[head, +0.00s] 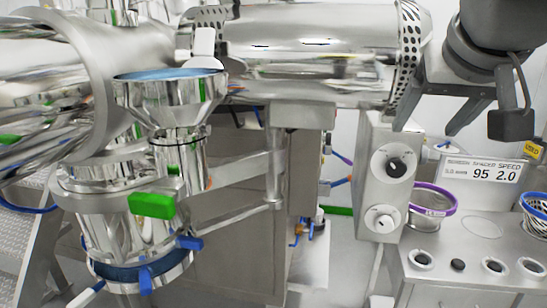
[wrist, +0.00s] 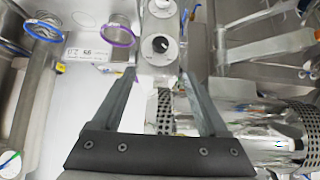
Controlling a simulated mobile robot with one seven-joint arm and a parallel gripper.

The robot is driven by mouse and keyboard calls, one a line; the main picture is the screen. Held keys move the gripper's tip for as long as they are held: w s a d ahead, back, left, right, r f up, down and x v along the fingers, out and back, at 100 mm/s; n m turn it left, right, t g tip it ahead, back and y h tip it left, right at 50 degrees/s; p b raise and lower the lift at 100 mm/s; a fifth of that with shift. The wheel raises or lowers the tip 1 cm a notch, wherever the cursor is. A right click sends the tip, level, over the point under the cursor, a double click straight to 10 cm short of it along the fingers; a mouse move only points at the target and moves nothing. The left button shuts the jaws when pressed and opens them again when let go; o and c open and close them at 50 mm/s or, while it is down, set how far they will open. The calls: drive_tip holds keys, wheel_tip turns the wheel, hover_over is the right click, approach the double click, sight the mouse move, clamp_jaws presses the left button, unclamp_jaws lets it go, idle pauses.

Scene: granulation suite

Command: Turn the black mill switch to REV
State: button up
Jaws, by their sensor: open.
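The black mill switch (head: 396,167) sits on a round pale plate on the upper front of a grey metal control box (head: 371,140). Its labels are too small to read, so I cannot tell which setting it points to. It also shows in the wrist view (wrist: 160,44), roughly between and beyond my fingertips. My gripper (head: 428,130) is open and empty at the upper right of the head view, above and to the right of the box. In the wrist view my gripper (wrist: 158,76) has both fingers apart, touching nothing.
A white knob (head: 384,222) is below the switch on the same box. A perforated steel cylinder (head: 320,50) lies above and left of it.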

sight(398, 163)
drive_tip(key=b+x, duration=0.1)
drive_tip(key=x, duration=1.4)
drive_tip(key=shift+w+d+f+b, duration=0.1)
drive_tip(key=shift+w+f+b, duration=0.15)
drive_tip(key=shift+b, duration=0.1)
clamp_jaws()
